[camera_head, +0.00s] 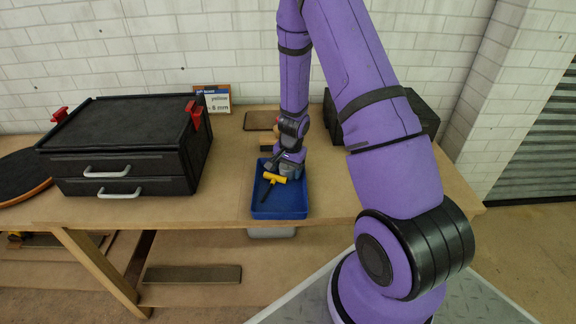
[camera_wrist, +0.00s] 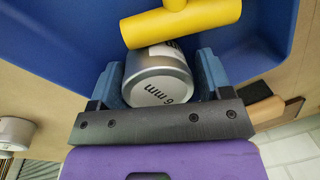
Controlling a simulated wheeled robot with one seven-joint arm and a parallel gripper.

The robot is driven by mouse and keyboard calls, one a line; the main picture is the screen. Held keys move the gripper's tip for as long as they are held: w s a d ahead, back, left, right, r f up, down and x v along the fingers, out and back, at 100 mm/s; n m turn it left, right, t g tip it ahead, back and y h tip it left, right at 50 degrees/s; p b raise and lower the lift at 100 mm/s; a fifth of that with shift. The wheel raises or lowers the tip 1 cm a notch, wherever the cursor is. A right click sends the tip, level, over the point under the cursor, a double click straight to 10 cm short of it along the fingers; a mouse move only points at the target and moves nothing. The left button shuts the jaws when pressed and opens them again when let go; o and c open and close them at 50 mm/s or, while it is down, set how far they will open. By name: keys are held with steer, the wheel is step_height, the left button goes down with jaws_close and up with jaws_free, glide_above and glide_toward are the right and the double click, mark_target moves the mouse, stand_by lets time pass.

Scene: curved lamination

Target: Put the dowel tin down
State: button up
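The dowel tin (camera_wrist: 158,78) is a silver cylinder marked "6 mm". In the wrist view it sits between the blue fingers of my gripper (camera_wrist: 160,84), which appear to touch it on both sides. In the head view my gripper (camera_head: 286,166) is low over the far part of the blue tray (camera_head: 280,208) on the bench. The tin cannot be made out clearly there. In the wrist view the blue tray (camera_wrist: 60,35) lies beyond the tin; whether the tin touches its floor cannot be told.
A yellow-headed mallet (camera_head: 273,178) lies in the tray, close to the tin. Another silver tin (camera_wrist: 14,133) shows at the wrist view's left edge. A black drawer case (camera_head: 125,145) stands left on the bench (camera_head: 225,200). A sign (camera_head: 216,99) reads "yellow = 8 mm".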

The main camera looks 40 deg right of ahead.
steer(key=shift+d, duration=0.15)
steer(key=shift+r, duration=0.4)
step_height(320, 180, up, 12)
steer(key=s, duration=0.1)
steer(key=s+a+r+n+t+y, duration=0.1)
steer(key=s+a+r+n, duration=0.25)
steer(key=r, duration=0.55)
steer(key=s+a+r+n+t, duration=0.1)
steer(key=s+a+r+n, duration=0.3)
steer(key=r, duration=0.6)
steer(key=s+a+r+n+t, duration=0.1)
steer(key=s+a+r+n, duration=0.1)
steer(key=s+r, duration=0.3)
steer(key=s+a+r+n+t+h, duration=0.1)
steer(key=s+r, duration=0.4)
steer(key=s, duration=0.7)
steer(key=a+n, duration=0.1)
steer(key=a, duration=0.1)
steer(key=shift+s+a+r+n+h, duration=0.3)
steer(key=shift+s+a+n, duration=0.05)
steer(key=shift+s, duration=0.05)
